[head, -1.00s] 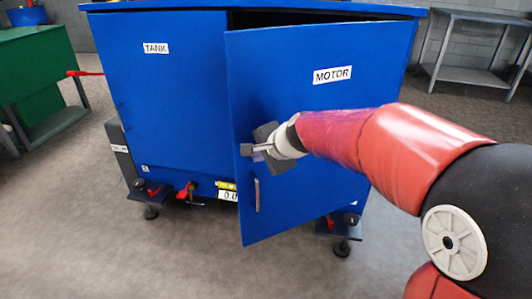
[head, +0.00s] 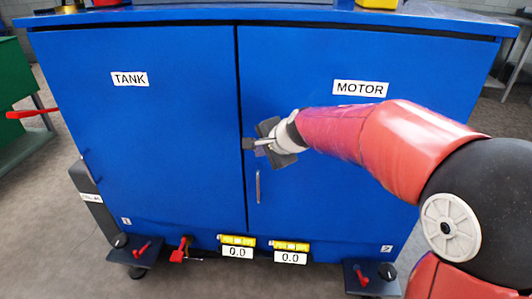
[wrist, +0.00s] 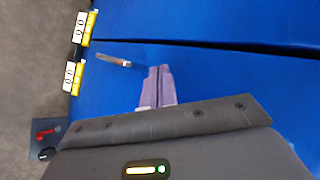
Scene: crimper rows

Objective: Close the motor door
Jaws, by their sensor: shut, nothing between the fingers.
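The blue motor door (head: 350,160), labelled MOTOR, looks flush with the cabinet front in the head view, its left edge along the tank door (head: 140,140). Only a thin dark seam shows between the two doors. The motor door's metal handle (head: 258,187) stands upright near that edge. My gripper (head: 250,144) is shut and empty in front of the motor door, just above the handle and close to the seam. In the wrist view the fingertips (wrist: 157,72) are together over the blue door, beside the handle (wrist: 112,60). I cannot tell whether they touch the door.
Two 0.0 displays (head: 237,252) with yellow tops sit under the doors. Red-handled valves (head: 181,250) and feet stick out at the cabinet's bottom. A green cabinet (head: 20,115) stands at left. A grey table (head: 480,12) is behind at right.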

